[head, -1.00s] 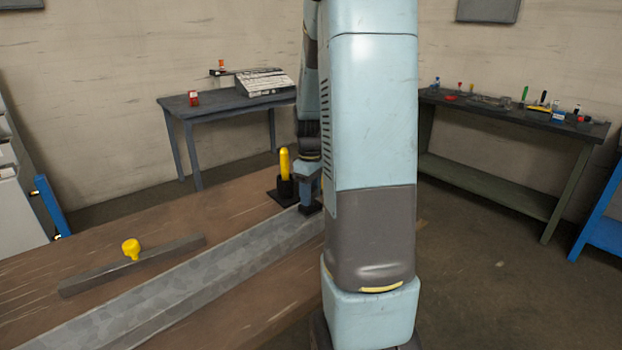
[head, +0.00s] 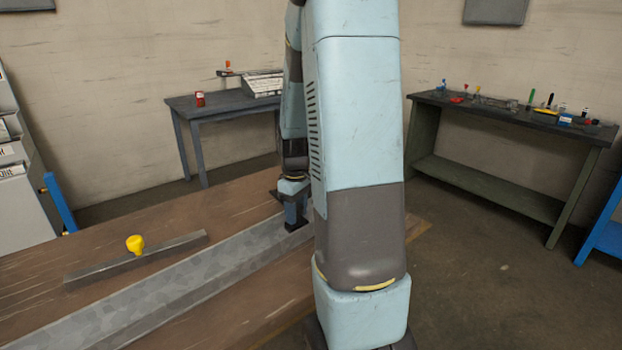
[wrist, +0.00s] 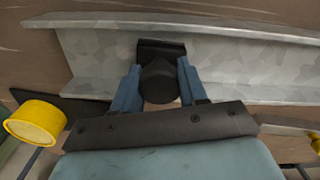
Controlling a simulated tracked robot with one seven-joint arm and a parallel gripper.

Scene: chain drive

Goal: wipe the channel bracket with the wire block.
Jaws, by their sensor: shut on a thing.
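The channel bracket (head: 165,290) is a long, galvanized grey channel lying across the brown bench top. It also fills the upper part of the wrist view (wrist: 240,65). My gripper (head: 293,205) is over its far end, pointing down, partly behind my own arm. In the wrist view, its blue fingers (wrist: 160,90) are shut on the round black handle of the wire block (wrist: 160,48). The block's black base lies over the channel's inner face and seems to touch it. The block's underside is hidden.
A grey bar with a yellow knob (head: 135,244) lies beside the channel on the bench (head: 110,215). A yellow cylinder (wrist: 35,122) stands close to my gripper, at left in the wrist view.

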